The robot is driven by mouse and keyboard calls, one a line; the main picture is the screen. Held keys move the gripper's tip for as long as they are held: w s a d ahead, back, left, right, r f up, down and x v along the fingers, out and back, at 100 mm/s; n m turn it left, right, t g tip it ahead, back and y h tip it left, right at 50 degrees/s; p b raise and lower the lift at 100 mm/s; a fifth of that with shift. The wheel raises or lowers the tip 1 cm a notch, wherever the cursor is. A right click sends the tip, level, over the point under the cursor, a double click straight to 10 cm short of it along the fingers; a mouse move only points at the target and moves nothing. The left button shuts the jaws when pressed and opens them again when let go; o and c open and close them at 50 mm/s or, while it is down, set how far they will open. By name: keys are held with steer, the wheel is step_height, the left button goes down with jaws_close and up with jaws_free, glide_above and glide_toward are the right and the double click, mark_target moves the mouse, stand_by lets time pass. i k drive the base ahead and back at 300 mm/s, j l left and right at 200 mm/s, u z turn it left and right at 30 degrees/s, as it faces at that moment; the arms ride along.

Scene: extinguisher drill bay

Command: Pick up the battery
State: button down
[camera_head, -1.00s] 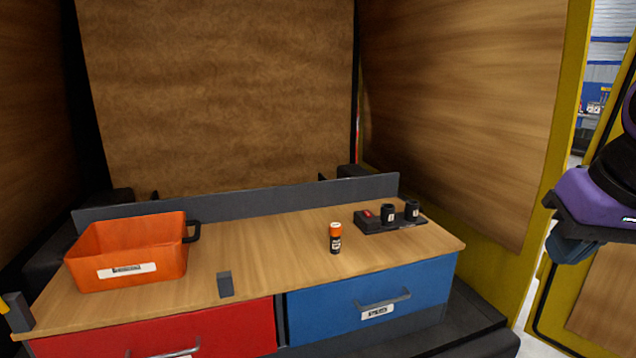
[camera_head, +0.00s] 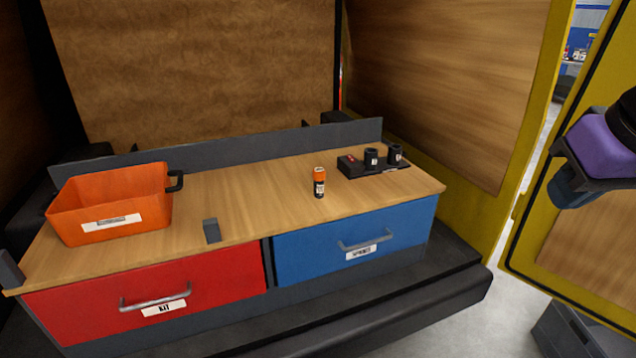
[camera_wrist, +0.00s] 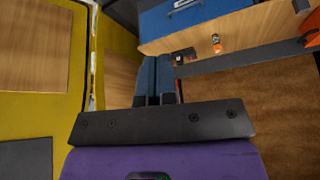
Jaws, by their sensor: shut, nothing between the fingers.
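The battery (camera_head: 319,184) is a small upright cylinder with an orange top and a dark, labelled body. It stands alone on the wooden worktop (camera_head: 245,205), right of the middle. In the wrist view, which shows the bench upside down, the battery (camera_wrist: 216,43) is near the top. My gripper (camera_wrist: 154,92) is shut and empty, its two blue-grey fingers side by side. In the head view my gripper (camera_head: 567,192) hangs at the right edge, well right of the worktop and apart from the battery.
A black charger-like block with two dark cups (camera_head: 372,158) sits behind and right of the battery. Red (camera_head: 215,280) and blue (camera_head: 310,255) drawers are shut below. A yellow-framed door (camera_head: 520,235) stands at right.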

mark_target(319, 173)
steer(key=i+j+u, duration=0.15)
steer(key=i+u, duration=0.15)
steer(key=i, duration=0.25)
steer(key=i+u, duration=0.35)
steer(key=i, duration=0.25)
